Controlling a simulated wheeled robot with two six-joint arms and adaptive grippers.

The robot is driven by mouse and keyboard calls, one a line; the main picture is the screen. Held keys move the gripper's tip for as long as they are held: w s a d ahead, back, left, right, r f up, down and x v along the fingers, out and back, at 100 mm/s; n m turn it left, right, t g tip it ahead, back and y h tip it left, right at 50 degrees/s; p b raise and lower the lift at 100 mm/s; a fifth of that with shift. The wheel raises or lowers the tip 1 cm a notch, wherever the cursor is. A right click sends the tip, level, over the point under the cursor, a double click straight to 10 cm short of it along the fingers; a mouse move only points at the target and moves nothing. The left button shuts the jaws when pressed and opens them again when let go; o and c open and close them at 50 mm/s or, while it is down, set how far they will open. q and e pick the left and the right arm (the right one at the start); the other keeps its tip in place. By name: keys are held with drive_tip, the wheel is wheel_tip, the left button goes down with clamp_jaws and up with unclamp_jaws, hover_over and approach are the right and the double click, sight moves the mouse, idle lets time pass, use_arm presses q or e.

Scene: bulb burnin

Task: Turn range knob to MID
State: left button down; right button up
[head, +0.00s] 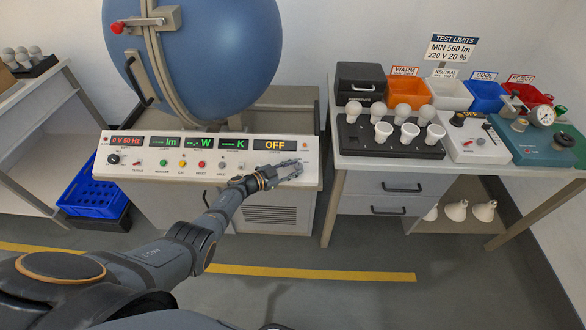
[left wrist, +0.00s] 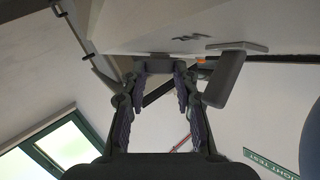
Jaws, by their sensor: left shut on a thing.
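The control panel (head: 230,180) is the sloped white front below the blue sphere, with an amber "OFF" display (head: 275,144) at its right. My left gripper (head: 292,170) is at the panel's right part, below that display, and covers the spot there. In the left wrist view its fingers (left wrist: 160,80) are shut on a grey piece (left wrist: 155,66) against the white panel face. This looks to be the range knob, but its pointer and the MID mark cannot be read. My right gripper is not in view.
Left of my gripper the panel carries a black knob (head: 113,159), a green button (head: 163,162), a yellow button (head: 182,164) and a red button (head: 201,164). The right table holds a black bulb tray (head: 350,150) and coloured bins. A blue crate (head: 92,195) stands at the left.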

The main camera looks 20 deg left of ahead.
use_arm(q)
drive_tip(key=c, duration=1)
unclamp_jaws()
drive_tip(key=shift+s+a, duration=0.1)
drive_tip(key=shift+s, duration=0.05)
drive_tip(key=v, duration=1.1)
drive_tip(key=shift+s+a+r, duration=0.15)
drive_tip(key=shift+s+a, duration=0.05)
